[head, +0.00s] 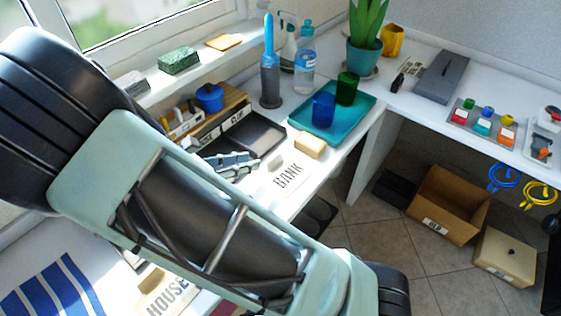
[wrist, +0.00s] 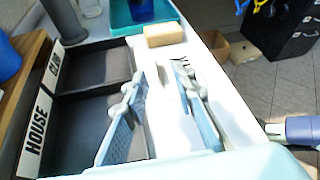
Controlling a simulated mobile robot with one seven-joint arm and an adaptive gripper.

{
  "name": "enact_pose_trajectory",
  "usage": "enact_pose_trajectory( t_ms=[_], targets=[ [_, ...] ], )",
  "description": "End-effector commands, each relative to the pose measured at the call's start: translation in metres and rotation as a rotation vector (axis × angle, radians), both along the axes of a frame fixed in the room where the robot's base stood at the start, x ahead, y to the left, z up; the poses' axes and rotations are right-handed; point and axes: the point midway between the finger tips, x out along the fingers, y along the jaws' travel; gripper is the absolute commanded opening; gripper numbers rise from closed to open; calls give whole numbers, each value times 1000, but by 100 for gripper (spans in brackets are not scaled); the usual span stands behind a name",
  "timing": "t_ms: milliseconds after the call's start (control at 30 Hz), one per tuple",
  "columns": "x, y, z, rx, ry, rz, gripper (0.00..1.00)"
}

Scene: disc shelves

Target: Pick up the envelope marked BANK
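The envelope marked BANK (head: 289,176) lies flat on the white counter in the head view, with a small raised beige tab near its left end. In the wrist view the envelope (wrist: 172,112) is pale against the white counter, and its dark lettering shows partly behind the right finger. My gripper (wrist: 161,78) is open and empty, its two blue-grey fingers apart with the tab between them in the picture. In the head view my gripper (head: 232,162) is just left of the envelope; its height above the counter is hard to judge. My arm covers the counter's near part.
A black sorting tray (wrist: 88,86) with labelled compartments lies left of the fingers. Another envelope marked HOUSE (head: 165,297) lies at lower left. The counter's edge drops to the floor at right.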

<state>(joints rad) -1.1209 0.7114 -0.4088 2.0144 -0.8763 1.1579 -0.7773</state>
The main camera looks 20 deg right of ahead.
Motion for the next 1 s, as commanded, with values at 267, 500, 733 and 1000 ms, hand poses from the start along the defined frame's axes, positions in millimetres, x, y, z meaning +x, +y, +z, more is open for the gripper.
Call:
enact_pose_trajectory(
  t_ms=[267,500,733,1000],
  targets=[
    [3,6,-29,-71,30,76,25],
    [18,-25,-43,-69,30,73,25],
    [24,-41,-50,-69,30,73,25],
    [38,-74,-64,-67,29,73,25]
  ],
)
